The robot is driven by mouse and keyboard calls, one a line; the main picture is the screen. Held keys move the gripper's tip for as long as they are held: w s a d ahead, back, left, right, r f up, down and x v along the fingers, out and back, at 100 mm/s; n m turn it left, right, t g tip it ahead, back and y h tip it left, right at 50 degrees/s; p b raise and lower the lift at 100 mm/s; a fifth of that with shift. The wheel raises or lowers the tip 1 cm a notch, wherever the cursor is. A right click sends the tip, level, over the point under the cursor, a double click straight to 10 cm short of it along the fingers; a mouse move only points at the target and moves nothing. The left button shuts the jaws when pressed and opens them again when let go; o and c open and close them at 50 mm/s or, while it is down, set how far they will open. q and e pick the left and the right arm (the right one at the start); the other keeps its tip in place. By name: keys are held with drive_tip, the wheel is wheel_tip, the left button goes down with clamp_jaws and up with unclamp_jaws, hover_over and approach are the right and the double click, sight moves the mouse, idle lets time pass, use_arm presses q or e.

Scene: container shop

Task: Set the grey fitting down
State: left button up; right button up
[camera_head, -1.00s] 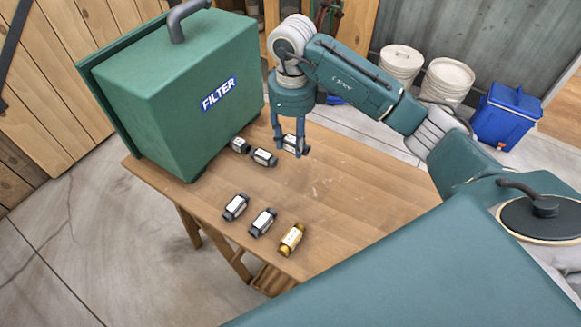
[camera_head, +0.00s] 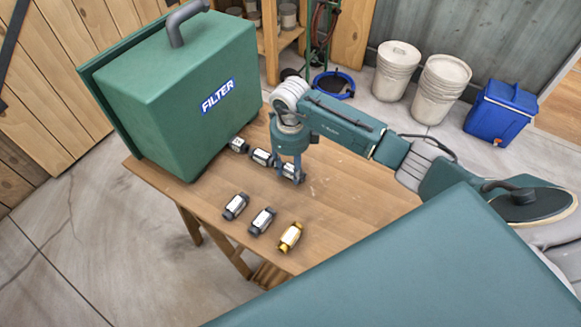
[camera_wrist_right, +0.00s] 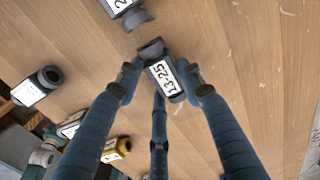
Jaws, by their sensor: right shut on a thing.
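My right gripper (camera_head: 288,168) points down over the wooden table (camera_head: 340,205), with its fingers closed around a grey fitting (camera_head: 293,174). In the right wrist view the fitting (camera_wrist_right: 164,80) shows a white label reading "13-25" between the fingers. It is at or just above the tabletop; I cannot tell if it touches. It lines up with two other grey fittings, a near one (camera_head: 261,157) and a farther one (camera_head: 238,145), beside the green box. The near one (camera_wrist_right: 122,8) shows at the top of the wrist view, a small gap away. My left gripper is not in view.
The green box (camera_head: 165,115) marked FILTER stands on the table's left part. Two grey fittings, one left (camera_head: 236,206) and one right (camera_head: 262,221), and a gold fitting (camera_head: 289,237) lie in the front row. The table right of my gripper is clear.

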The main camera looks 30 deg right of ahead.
sight(290, 170)
drive_tip(key=shift+f, duration=0.1)
drive_tip(key=shift+f, duration=0.15)
drive_tip(key=o, duration=1.2)
drive_tip(key=shift+c, duration=0.2)
drive_tip(key=shift+r, duration=0.2)
drive_tip(key=shift+r, duration=0.2)
wheel_tip(290, 170, up, 12)
drive_tip(key=b, duration=0.3)
drive_tip(key=shift+f, duration=0.2)
